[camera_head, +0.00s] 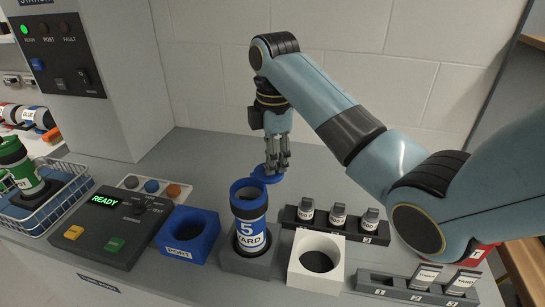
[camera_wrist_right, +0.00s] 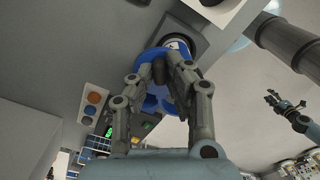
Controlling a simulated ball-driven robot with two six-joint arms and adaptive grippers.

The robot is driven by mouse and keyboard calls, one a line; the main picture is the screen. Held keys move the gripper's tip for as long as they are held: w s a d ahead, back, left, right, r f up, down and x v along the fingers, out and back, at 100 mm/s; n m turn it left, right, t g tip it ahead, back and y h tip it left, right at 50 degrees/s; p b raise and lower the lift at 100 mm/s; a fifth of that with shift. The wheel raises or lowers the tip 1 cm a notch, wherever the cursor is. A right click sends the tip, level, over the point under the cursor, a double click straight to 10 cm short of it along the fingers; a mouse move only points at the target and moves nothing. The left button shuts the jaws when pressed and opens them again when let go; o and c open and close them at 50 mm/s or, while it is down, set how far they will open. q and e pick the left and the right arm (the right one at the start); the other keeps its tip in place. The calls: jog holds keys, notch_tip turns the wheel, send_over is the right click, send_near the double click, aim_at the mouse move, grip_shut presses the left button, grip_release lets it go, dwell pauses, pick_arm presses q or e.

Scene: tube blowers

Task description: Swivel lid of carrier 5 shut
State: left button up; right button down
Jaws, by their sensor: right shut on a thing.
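Carrier 5 (camera_head: 250,228) is a blue tube with a white "5 YARD" label, upright in a grey square holder (camera_head: 238,262). Its top is open, with a blue rim. Its blue lid (camera_head: 262,177) is swung out behind and to the right of the mouth. My right gripper (camera_head: 277,172) points down and is shut on the lid. In the right wrist view the fingers of my right gripper (camera_wrist_right: 175,70) close at the blue lid (camera_wrist_right: 150,62), partly hiding it. What looks like my left gripper (camera_wrist_right: 275,100) is small at the right of that view; its jaws are unclear.
A black rack (camera_head: 345,229) with small labelled pieces stands behind right, another (camera_head: 415,289) in front right. A console (camera_head: 110,228) shows READY. A wire basket (camera_head: 45,209) holds a green carrier.

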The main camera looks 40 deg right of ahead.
aim_at(274, 181)
jog(key=m, duration=0.1)
jog(key=s+m, duration=0.1)
jog(key=m, duration=0.1)
jog(key=s+a+m, duration=0.1)
jog(key=m, duration=0.2)
jog(key=a+m, duration=0.1)
jog(key=m, duration=0.1)
jog(key=shift+s, duration=0.4)
jog(key=a+m, duration=0.1)
jog(key=m, duration=0.1)
jog(key=a+m, duration=0.1)
jog(key=m, duration=0.2)
jog(key=a+m, duration=0.1)
jog(key=m, duration=0.1)
jog(key=shift+s, duration=0.35)
jog(key=m, duration=0.1)
jog(key=a+m, duration=0.1)
jog(key=m, duration=0.1)
jog(key=shift+w, duration=0.1)
jog(key=m, duration=0.2)
jog(key=w+a+m, duration=0.1)
jog(key=m, duration=0.1)
jog(key=a+m, duration=0.1)
jog(key=m, duration=0.1)
jog(key=shift+w, duration=0.15)
jog(key=shift+a, duration=0.1)
